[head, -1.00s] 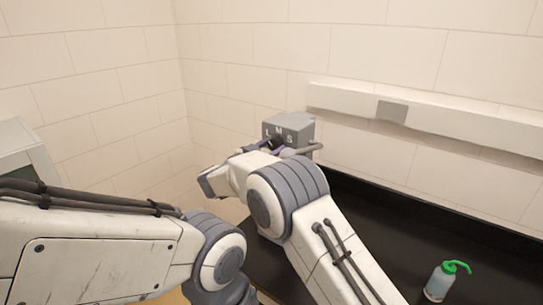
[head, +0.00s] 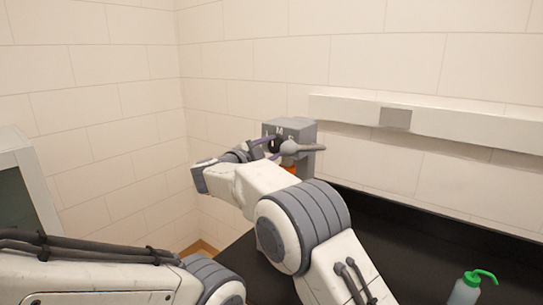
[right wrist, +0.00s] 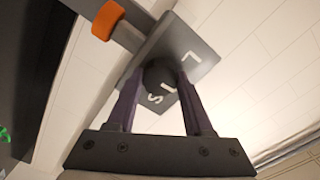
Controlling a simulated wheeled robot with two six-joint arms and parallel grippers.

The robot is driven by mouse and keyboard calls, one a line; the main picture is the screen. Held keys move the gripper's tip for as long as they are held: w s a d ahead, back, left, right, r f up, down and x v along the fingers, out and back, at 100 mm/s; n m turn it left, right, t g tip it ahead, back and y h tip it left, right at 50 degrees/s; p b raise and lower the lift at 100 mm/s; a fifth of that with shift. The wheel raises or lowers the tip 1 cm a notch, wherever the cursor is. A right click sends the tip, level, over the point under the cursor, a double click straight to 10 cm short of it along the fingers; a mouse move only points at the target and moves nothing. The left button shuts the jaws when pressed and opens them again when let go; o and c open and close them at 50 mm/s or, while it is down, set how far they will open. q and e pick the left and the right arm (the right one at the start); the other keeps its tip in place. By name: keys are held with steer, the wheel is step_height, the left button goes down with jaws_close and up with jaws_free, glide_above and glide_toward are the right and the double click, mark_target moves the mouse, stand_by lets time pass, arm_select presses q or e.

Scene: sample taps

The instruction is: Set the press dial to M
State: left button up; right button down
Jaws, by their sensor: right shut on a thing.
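The press is a grey box (head: 302,127) on the wall side of the dark counter, partly covered by my right arm in the head view. In the right wrist view its grey face (right wrist: 197,45) carries the white letters L and S, with a partly hidden mark between them. The dark round dial (right wrist: 158,76) sits on this face. My right gripper (right wrist: 160,80) is shut on the dial, one dark finger on each side of it. It also shows in the head view (head: 272,146). Which letter the dial points to cannot be told. My left gripper is out of view.
An orange part (head: 291,169) shows under the press, also in the right wrist view (right wrist: 107,20). A bottle with a green top (head: 467,288) stands at the counter's right front. A white rail (head: 450,127) runs along the wall. The counter (head: 400,235) between is clear.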

steer(key=shift+f+m, duration=0.1)
steer(key=shift+m, duration=0.2)
steer(key=shift+c, duration=1.5)
jaws_free()
steer(key=shift+s+a, duration=0.1)
steer(key=shift+s, duration=0.05)
steer(key=shift+s+a+b, duration=0.25)
steer(key=shift+b, duration=0.15)
steer(key=b+v, duration=0.3)
steer(key=v, duration=0.6)
steer(key=shift+s+a, duration=0.15)
steer(key=shift+s, duration=0.1)
